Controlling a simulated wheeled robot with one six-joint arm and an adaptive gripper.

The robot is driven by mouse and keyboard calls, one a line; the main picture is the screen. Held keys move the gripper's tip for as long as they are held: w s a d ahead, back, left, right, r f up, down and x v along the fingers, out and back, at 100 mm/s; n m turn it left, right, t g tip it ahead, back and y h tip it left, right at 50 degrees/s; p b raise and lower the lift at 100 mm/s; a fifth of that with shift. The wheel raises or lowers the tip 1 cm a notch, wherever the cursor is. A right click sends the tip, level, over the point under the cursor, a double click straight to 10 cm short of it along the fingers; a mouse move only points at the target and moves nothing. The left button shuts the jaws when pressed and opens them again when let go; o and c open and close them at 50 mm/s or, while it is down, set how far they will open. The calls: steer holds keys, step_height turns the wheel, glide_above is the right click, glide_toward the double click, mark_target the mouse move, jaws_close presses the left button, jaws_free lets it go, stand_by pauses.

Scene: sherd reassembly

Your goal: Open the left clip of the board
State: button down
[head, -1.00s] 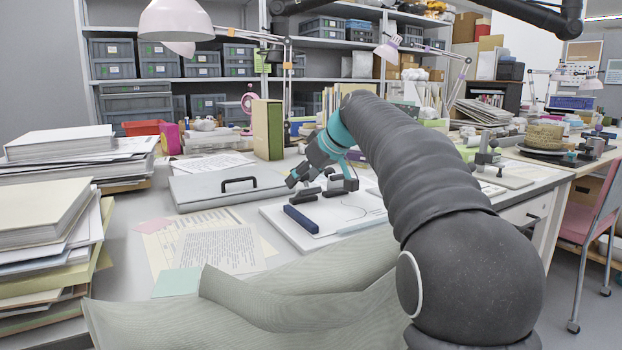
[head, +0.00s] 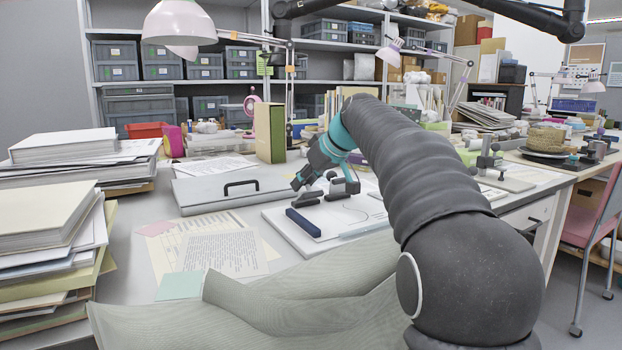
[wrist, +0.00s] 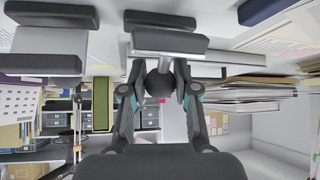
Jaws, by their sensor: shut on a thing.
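The white board (head: 275,217) lies on the table with two dark clips along its far side. The left clip (head: 308,198) is nearest my gripper (head: 297,182); the right clip (head: 343,188) stands beside it. In the wrist view, which looks upside down, my gripper (wrist: 160,88) is shut on a dark round knob (wrist: 160,82). A pale stem joins this knob to the left clip (wrist: 168,38). The right clip (wrist: 40,64) shows at the left there. The head view does not show clearly how far the clip is raised.
A dark blue bar (head: 303,222) lies on the board's near left part. A grey case (head: 205,192) with a black handle is to the left. Paper stacks (head: 50,235) and a draped grey-green cloth (head: 270,305) are nearer. A green binder (head: 270,133) stands behind.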

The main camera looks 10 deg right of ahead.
steer(key=shift+w+d+r+p, duration=0.15)
steer(key=shift+d+r+p, duration=0.05)
steer(key=shift+p, duration=0.15)
steer(key=p, duration=0.2)
steer(key=g+p, duration=0.1)
steer(key=p, duration=0.1)
steer(key=shift+w+a+r+h, duration=0.1)
steer(key=shift+w+r+h, duration=0.15)
steer(key=shift+h, duration=0.05)
steer(key=p, duration=0.2)
steer(key=g+p, duration=0.1)
steer(key=p, duration=0.2)
steer(key=shift+w+a+f+g+h, duration=0.1)
steer(key=shift+w+g+h, duration=0.2)
steer(key=p, duration=0.1)
steer(key=g+p, duration=0.1)
steer(key=shift+w+a+f+m+g+p, duration=0.1)
steer(key=shift+w+f+m+g+p, duration=0.2)
steer(key=shift+w+f+p, duration=0.1)
steer(key=shift+w+a+f+g+h, duration=0.1)
steer(key=shift+w+f+g+h, duration=0.15)
steer(key=shift+g, duration=0.35)
steer(key=shift+f+g+h, duration=0.15)
steer(key=shift+g+h, duration=0.2)
steer(key=shift+g, duration=0.25)
